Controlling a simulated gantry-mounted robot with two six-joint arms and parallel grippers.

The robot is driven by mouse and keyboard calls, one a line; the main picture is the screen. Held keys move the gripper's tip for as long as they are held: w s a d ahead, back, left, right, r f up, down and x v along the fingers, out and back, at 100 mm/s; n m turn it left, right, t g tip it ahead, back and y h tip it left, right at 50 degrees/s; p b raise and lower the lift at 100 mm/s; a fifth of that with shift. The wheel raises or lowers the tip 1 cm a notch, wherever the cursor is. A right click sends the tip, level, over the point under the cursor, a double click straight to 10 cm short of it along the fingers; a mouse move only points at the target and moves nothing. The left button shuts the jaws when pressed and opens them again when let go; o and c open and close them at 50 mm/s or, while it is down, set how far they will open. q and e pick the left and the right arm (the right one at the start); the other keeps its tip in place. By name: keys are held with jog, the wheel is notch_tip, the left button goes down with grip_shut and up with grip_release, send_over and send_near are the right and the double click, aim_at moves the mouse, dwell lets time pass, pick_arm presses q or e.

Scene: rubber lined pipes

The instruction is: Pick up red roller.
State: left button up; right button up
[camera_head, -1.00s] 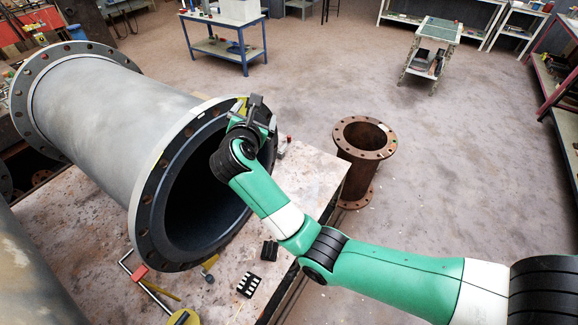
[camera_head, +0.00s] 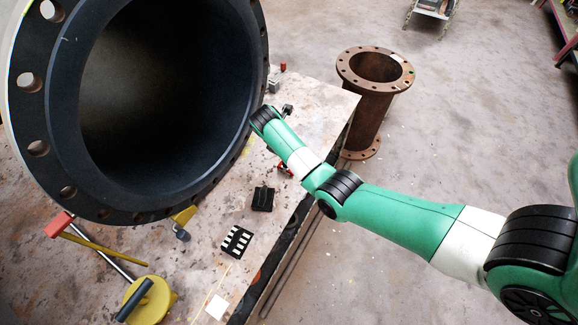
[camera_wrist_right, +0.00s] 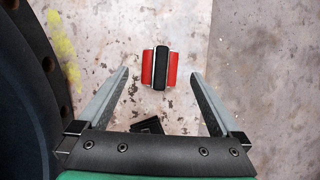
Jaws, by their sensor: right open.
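In the right wrist view, a small tool with two red sides and a black middle bar (camera_wrist_right: 161,68) lies on the stained tabletop. It looks like the red roller. My right gripper (camera_wrist_right: 162,98) is open and empty, its two fingers pointing toward the tool, which shows between and beyond the fingertips. In the head view my right arm reaches in from the right to the pipe's rim, and its fingers are mostly hidden there. My left gripper is not in view.
A large rubber-lined pipe (camera_head: 254,70) with a bolted flange stands close left of my right wrist. The tabletop (camera_head: 310,95) holds black blocks (camera_head: 237,241), a yellow disc tool (camera_head: 150,300) and a red-ended metal tool (camera_head: 58,224). A rusty flanged pipe (camera_head: 375,105) stands beyond the table edge.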

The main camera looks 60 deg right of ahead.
jog(key=b+x, duration=0.2)
jog(key=x, duration=0.2)
jog(key=shift+s+a+f, duration=0.1)
jog(key=shift+s, duration=0.05)
jog(key=shift+f, duration=0.15)
jog(key=b+x, duration=0.4)
jog(key=x, duration=0.1)
jog(key=shift+a+f, duration=0.2)
jog(key=shift+f, duration=0.15)
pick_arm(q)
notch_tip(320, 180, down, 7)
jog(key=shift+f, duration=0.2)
pick_arm(e)
jog(key=shift+r, duration=0.15)
jog(key=shift+c, duration=0.3)
jog(key=c, duration=1.4)
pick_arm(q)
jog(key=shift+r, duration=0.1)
pick_arm(e)
jog(key=shift+r, duration=0.1)
